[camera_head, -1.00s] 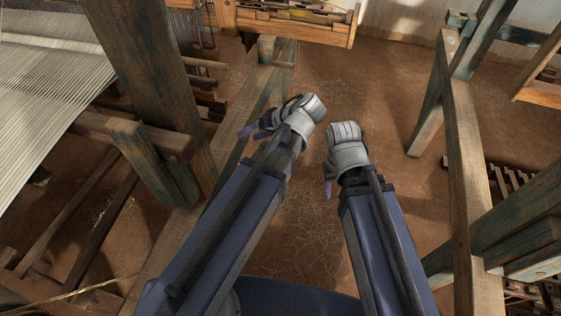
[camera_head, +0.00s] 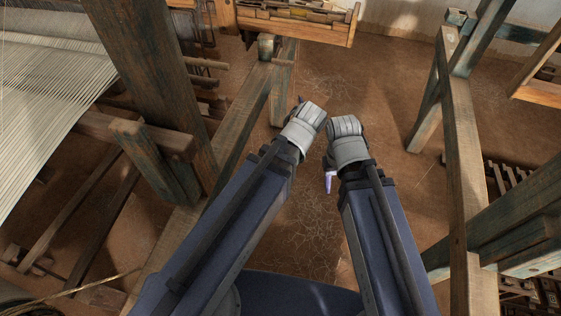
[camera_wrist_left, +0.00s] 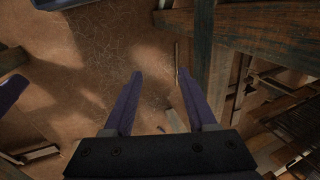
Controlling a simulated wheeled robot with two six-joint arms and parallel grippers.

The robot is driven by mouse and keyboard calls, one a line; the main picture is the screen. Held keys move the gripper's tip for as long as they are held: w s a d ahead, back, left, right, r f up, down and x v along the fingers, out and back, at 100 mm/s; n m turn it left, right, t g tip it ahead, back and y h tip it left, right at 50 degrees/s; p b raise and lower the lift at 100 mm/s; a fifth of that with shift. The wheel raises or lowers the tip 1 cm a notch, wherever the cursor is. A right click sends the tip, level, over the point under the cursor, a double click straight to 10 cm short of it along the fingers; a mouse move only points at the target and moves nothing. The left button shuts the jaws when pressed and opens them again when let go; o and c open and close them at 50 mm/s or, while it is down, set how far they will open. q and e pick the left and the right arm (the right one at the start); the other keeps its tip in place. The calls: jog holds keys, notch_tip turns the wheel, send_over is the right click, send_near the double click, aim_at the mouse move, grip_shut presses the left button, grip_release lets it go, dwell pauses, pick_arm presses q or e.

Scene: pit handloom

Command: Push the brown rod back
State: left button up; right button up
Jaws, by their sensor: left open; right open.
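Several brown wooden bars belong to the loom at left in the head view, among them a thin bar (camera_head: 205,63) near the upper left and a thick beam (camera_head: 95,128) below the threads. I cannot tell which is the brown rod. My left gripper (camera_wrist_left: 160,80) is open and empty in the left wrist view, with floor between its purple fingers. In the head view its fingers are mostly hidden behind the wrist, right of the loom frame. My right gripper (camera_head: 328,181) is close beside it over the floor, one purple finger showing. Neither touches a bar.
A large post (camera_head: 150,75) and a long weathered rail (camera_head: 238,125) stand left of my arms. White warp threads (camera_head: 45,95) stretch at far left. Another wooden frame (camera_head: 462,170) stands at right. A wooden tray (camera_head: 295,30) is at the top. The floor (camera_head: 370,80) ahead is clear.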

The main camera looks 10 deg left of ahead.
pick_arm(q)
jog(key=n+y+b, duration=0.5)
jog(key=n+y, duration=0.9)
jog(key=n, duration=0.7)
send_near(208, 81)
jog(key=a+f, duration=0.1)
jog(key=a, duration=0.2)
jog(key=shift+t, duration=0.6)
jog(key=shift+w+a, duration=0.25)
jog(key=shift+a, duration=1.65)
jog(key=shift+w+a, duration=0.2)
jog(key=shift+a, duration=1.75)
jog(key=shift+c, duration=0.4)
grip_shut()
